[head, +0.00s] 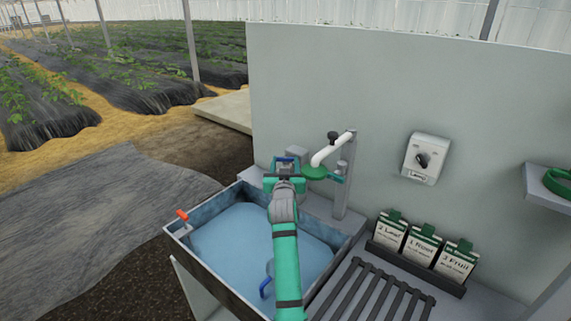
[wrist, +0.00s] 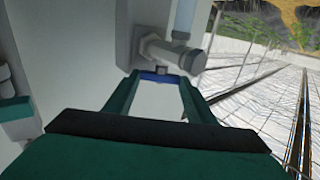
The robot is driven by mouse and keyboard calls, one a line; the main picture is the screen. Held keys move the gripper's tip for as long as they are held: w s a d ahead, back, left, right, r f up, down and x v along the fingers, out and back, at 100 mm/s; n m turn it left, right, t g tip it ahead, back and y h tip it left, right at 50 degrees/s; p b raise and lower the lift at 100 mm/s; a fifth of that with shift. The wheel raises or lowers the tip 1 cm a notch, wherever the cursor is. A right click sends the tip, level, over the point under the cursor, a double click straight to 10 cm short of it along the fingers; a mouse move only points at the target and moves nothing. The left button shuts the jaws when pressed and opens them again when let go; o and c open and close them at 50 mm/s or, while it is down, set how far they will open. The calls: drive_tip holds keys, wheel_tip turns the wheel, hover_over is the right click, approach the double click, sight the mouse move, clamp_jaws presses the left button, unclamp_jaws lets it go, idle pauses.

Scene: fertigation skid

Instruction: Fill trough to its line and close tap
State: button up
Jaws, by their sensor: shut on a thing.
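The trough (head: 192,257) is a grey metal basin holding pale blue water (head: 232,243); I cannot make out a fill line on its walls. My gripper (head: 285,166) is at the trough's back edge by the wall. In the wrist view, my green fingers (wrist: 160,80) close on a small blue handle (wrist: 158,77), which sits at a grey pipe fitting (wrist: 172,54). This looks like the tap's handle. My arm crosses over the trough and hides part of the water. Whether water is flowing cannot be seen.
A white spout (head: 329,151) with a black knob stands right of my gripper. A red-orange piece (head: 182,215) sits on the left rim. A slatted rack (head: 372,292), labelled packets (head: 423,245) and a wall switch box (head: 426,158) are at the right.

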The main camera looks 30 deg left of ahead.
drive_tip(key=shift+s+a, duration=0.15)
drive_tip(key=shift+a, duration=0.1)
drive_tip(key=shift+s+a+r+m+t+h, duration=0.1)
drive_tip(key=shift+a+m+t+h, duration=0.1)
drive_tip(key=shift+m+t+h, duration=0.65)
drive_tip(key=shift+s+a+m+t+h, duration=0.1)
drive_tip(key=shift+a+m+t+h, duration=0.2)
drive_tip(key=shift+m+h, duration=0.95)
drive_tip(key=shift+w+a+m+t+h, duration=0.1)
drive_tip(key=shift+m+h, duration=0.45)
drive_tip(key=shift+h, duration=0.6)
drive_tip(key=shift+s+a+m+t+h, duration=0.15)
drive_tip(key=shift+m+h, duration=0.35)
drive_tip(key=shift+h, duration=0.6)
drive_tip(key=shift+w+m+t+h, duration=0.15)
drive_tip(key=shift+m+h, duration=0.4)
drive_tip(key=shift+h, duration=0.6)
drive_tip(key=shift+m+h, duration=0.3)
drive_tip(key=shift+h, duration=0.2)
drive_tip(key=o, duration=1)
drive_tip(key=shift+o, duration=0.2)
drive_tip(key=s+a, duration=0.1)
drive_tip(key=s, duration=0.9)
drive_tip(key=shift+s+a, duration=0.15)
drive_tip(key=shift+s, duration=0.2)
